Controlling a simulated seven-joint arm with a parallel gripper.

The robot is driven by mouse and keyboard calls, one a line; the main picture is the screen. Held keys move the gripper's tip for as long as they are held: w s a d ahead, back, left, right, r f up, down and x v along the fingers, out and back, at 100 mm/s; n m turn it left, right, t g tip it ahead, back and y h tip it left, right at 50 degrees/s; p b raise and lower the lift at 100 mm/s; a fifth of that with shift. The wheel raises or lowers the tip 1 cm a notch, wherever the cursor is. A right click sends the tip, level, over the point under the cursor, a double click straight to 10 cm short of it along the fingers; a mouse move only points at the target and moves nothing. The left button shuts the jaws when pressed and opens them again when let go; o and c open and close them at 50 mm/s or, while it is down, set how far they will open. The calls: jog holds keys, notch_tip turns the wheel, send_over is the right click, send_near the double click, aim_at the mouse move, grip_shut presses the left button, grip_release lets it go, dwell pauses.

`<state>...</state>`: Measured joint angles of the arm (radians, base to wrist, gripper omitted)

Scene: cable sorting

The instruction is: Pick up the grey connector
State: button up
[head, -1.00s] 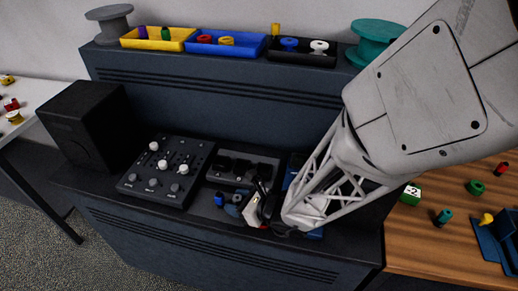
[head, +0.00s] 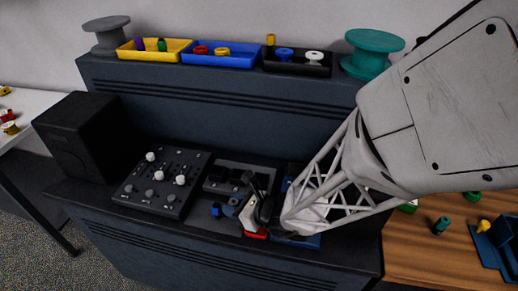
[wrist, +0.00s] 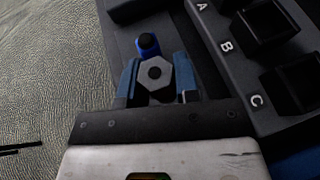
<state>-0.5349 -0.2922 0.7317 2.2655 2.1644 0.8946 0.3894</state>
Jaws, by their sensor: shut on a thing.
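In the head view my gripper (head: 233,204) is low over the dark bench, and the connector is too small and covered to make out clearly. A blue connector with a black end (wrist: 148,46) lies just beyond the grey one. It also shows in the head view (head: 216,210), left of the fingers.
A block of black sockets marked A, B and C (wrist: 262,28) stands right of the gripper in the wrist view. A knobbed control panel (head: 163,184) and a black box (head: 80,137) are to the left. Coloured trays (head: 222,54) and spools line the shelf behind.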

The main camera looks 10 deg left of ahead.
jog(key=s+d+r, duration=0.2)
jog(key=s+d, duration=0.8)
jog(key=s, duration=0.2)
jog(key=shift+d, duration=0.3)
